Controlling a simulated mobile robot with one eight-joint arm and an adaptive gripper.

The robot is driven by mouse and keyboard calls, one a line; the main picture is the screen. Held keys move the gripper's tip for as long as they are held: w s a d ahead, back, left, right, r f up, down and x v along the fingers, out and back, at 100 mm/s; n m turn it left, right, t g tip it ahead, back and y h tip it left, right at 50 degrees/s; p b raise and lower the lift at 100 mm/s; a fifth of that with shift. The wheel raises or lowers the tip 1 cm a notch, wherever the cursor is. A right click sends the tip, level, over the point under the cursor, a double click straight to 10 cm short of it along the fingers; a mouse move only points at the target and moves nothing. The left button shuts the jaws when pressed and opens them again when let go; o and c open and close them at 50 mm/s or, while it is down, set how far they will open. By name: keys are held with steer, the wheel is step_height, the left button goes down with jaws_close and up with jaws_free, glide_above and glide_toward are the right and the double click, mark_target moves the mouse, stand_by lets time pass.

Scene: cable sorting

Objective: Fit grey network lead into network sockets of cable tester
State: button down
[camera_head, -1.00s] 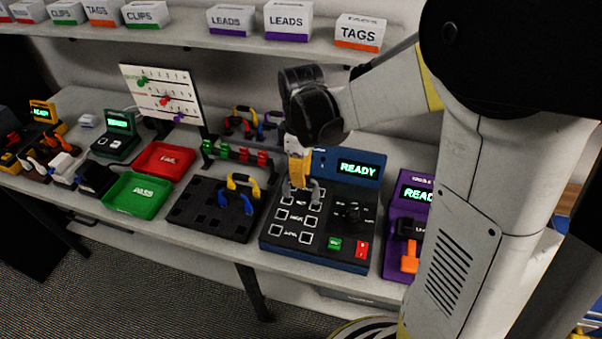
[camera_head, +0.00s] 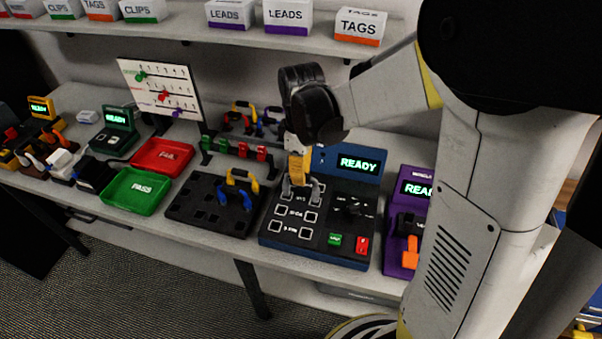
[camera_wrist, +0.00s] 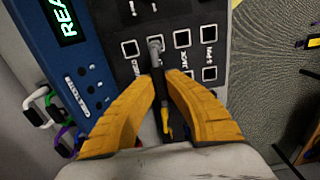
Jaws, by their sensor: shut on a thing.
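The cable tester (camera_head: 345,225) is a blue-sided box with a dark panel, paired white-framed sockets on its left part and a lit READY display (camera_head: 358,163). My gripper (camera_head: 299,178) points down above the upper sockets, its yellow fingers shut on the grey lead (camera_head: 316,188). The lead is a short arch with its two ends pointing down at an upper pair of sockets. In the wrist view, one grey plug (camera_wrist: 155,46) stands over the socket row between two visible sockets, and the fingers (camera_wrist: 158,82) hide much of the lead. I cannot tell whether the plugs are seated.
A black rack (camera_head: 205,212) with a yellow lead and a blue lead stands left of the tester. A purple tester (camera_head: 398,262) stands close on the right. Green PASS (camera_head: 133,193) and red FAIL (camera_head: 163,155) trays lie further left. A shelf with labelled boxes runs above.

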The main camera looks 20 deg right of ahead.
steer(key=shift+f, duration=0.25)
stand_by(0.4)
steer(key=shift+f+b, duration=0.2)
steer(key=shift+b, duration=0.2)
steer(key=shift+f+b, duration=0.4)
steer(key=shift+f, duration=0.05)
stand_by(0.7)
steer(key=c, duration=0.8)
jaws_free()
steer(key=shift+c, duration=0.2)
steer(key=shift+r, duration=0.15)
steer(key=shift+r+p, duration=3.1)
steer(key=shift+r, duration=0.8)
